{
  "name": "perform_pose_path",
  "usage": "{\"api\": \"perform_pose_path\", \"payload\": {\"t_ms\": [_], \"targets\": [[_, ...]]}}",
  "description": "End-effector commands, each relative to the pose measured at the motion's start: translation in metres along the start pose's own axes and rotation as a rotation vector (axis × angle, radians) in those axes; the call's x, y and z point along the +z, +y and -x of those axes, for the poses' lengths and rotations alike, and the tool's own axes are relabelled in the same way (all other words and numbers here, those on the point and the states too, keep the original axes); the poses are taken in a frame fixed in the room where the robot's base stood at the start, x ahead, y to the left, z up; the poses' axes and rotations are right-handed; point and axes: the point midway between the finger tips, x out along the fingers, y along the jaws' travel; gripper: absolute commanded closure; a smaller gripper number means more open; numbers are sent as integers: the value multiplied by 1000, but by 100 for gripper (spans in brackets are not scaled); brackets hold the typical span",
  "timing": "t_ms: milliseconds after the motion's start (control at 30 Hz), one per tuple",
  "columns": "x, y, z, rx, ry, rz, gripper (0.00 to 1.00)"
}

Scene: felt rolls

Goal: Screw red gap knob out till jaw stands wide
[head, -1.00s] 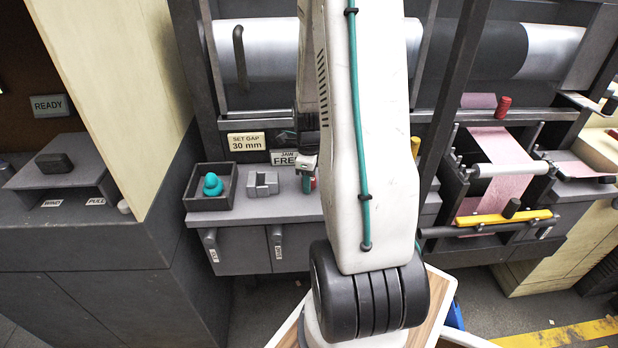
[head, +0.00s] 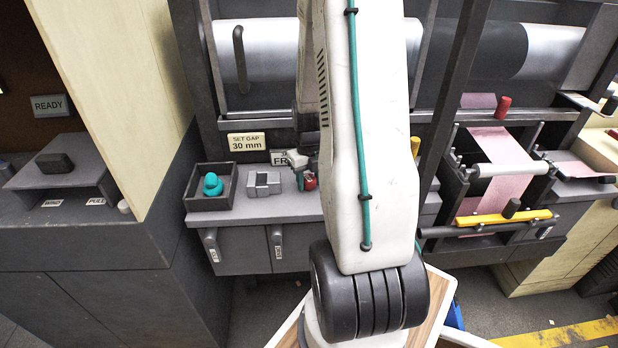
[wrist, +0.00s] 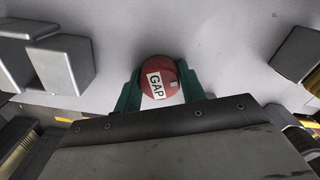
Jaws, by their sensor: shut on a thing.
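The red gap knob (wrist: 160,82) shows in the wrist view as a round red cap with a white "GAP" label, tilted in the picture. My gripper (wrist: 155,90) has its two green fingers on either side of the knob and is shut on it. In the head view the red knob (head: 310,181) shows partly beside my gripper (head: 303,178), at the right of the grey shelf. A grey metal block with a slot, which looks like the jaw (head: 264,183), stands left of the knob. Two grey blocks (wrist: 60,64) show at the left of the wrist view.
A dark tray (head: 210,202) with a teal knob-shaped piece (head: 212,184) stands at the shelf's left. A "SET GAP 30 mm" sign (head: 247,142) is above. My arm hides the shelf's right part. Another red knob (head: 503,106) is at the right machine.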

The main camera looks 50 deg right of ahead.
Motion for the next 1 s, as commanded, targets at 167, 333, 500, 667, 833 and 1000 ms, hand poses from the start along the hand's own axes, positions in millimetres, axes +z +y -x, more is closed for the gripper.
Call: {"api": "perform_pose_path", "payload": {"t_ms": [167,333,500,667,833,1000], "targets": [[-1,1,-2,2,4,-58,92],[-2,1,-2,2,5,-56,92],[-2,1,-2,2,6,-54,92],[-2,1,-2,2,6,-54,92],[-2,1,-2,2,6,-54,47],[-2,0,-2,1,4,-54,47]]}}
